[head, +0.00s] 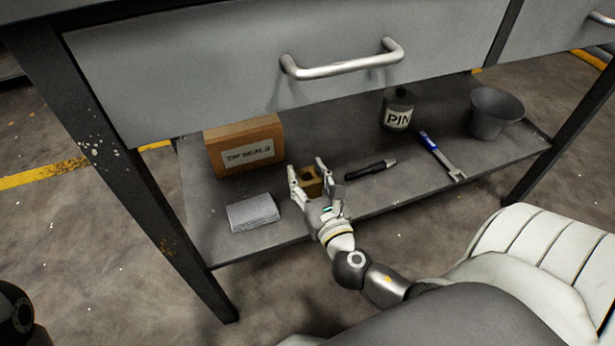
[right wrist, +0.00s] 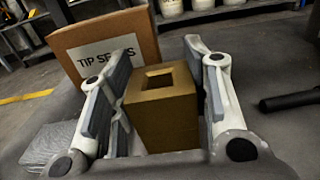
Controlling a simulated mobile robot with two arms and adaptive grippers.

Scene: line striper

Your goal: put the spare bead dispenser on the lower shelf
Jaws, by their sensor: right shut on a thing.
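The spare bead dispenser, a small tan-brown block with a square hole in its top (head: 311,181), is between the fingers of my right gripper (head: 309,176) over the front part of the lower shelf (head: 370,200). In the right wrist view the dispenser (right wrist: 163,105) stands upright between the two finger pads of the right gripper (right wrist: 163,110), which is shut on it. Its base is partly hidden, so I cannot tell whether it touches the shelf. My left gripper is not in view.
A cardboard "TIP SEALS" box (head: 244,146) stands behind left, a grey block (head: 252,212) lies left. A dark marker-like tool (head: 370,170), blue-handled wrench (head: 441,156), "PIN" bottle (head: 397,110) and grey bucket (head: 495,112) are right. The drawer (head: 200,65) overhangs the shelf.

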